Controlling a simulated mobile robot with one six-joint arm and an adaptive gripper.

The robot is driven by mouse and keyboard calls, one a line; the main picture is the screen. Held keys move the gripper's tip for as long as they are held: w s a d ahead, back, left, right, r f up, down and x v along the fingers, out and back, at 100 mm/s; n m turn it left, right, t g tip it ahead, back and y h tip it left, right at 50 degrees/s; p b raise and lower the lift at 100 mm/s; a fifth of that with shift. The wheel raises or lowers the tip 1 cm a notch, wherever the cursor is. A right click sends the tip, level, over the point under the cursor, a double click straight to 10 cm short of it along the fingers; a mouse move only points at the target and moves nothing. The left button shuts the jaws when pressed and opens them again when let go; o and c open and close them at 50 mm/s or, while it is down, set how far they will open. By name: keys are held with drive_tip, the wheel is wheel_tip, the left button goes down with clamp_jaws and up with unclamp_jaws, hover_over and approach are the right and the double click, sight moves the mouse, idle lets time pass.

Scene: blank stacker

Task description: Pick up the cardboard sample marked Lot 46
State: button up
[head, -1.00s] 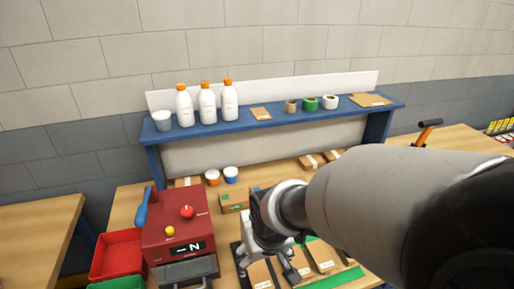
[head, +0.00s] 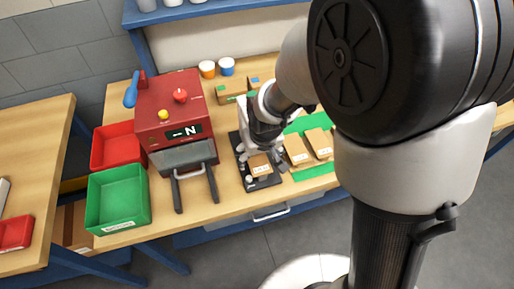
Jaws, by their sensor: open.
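Two brown cardboard samples with small white labels, one left (head: 297,150) and one right (head: 319,143), lie on a green mat (head: 314,172) on the bench. Another labelled cardboard piece (head: 260,165) lies at the front of a black base with a white upright part. The labels are too small to read, so I cannot tell which is Lot 46. My gripper (head: 262,137) is above and in front of this black base, left of the mat. It is open; its fingertips are hard to separate from the white part behind. My arm hides the mat's right side.
A red machine (head: 172,105) marked N, with two dark front prongs, stands left. A red tray (head: 117,146) and green tray (head: 118,196) sit beside it. Behind are small cups (head: 227,66) and a cardboard box (head: 231,90). A blue shelf (head: 200,12) runs along the back.

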drive_tip(key=shift+c, duration=0.5)
drive_tip(key=c, duration=0.7)
drive_tip(key=shift+r, duration=0.1)
